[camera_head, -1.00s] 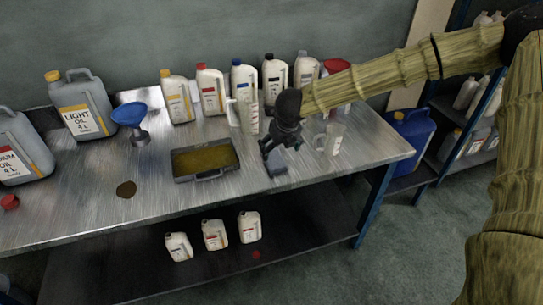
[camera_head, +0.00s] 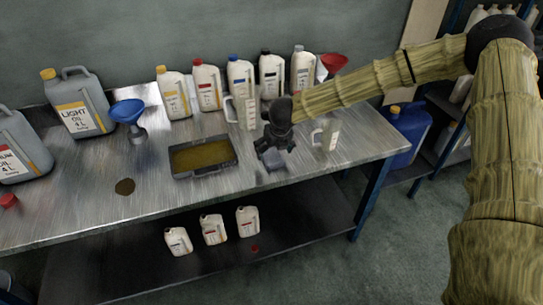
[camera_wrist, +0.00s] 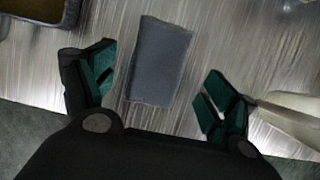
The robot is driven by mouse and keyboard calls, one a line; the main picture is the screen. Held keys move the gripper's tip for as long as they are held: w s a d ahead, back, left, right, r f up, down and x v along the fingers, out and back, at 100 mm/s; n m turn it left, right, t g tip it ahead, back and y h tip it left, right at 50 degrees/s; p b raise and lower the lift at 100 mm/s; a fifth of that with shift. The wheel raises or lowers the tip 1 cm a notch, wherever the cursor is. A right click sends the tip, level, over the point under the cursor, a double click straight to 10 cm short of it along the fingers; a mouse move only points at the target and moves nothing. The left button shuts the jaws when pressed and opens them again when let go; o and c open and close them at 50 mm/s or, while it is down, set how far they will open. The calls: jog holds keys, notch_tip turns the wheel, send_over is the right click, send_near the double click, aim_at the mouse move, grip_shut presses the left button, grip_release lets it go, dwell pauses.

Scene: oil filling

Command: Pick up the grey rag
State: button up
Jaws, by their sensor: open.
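The grey rag (camera_wrist: 160,62) lies flat on the metal bench, a folded rectangle seen whole in the wrist view. In the head view the rag (camera_head: 273,161) shows just below my gripper (camera_head: 274,147), partly covered by it. My gripper (camera_wrist: 155,90) is open and empty in the wrist view. Its two green-padded fingers stand apart, one to the left of the rag and one to the right, with the rag between and slightly ahead of them. I cannot tell the exact height of the fingertips above the bench.
An oil-filled tray (camera_head: 203,158) sits left of the rag. A clear jug (camera_head: 327,136) stands close on the right, and another jug (camera_head: 244,112) stands behind. Several bottles line the wall. Bare bench (camera_head: 225,205) lies in front, ending at the front edge.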

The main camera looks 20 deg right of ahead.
aim_at(272, 155)
jog(key=shift+p+x, duration=0.35)
jog(key=shift+x, duration=1.35)
jog(key=shift+c, duration=0.4)
jog(key=c, duration=0.9)
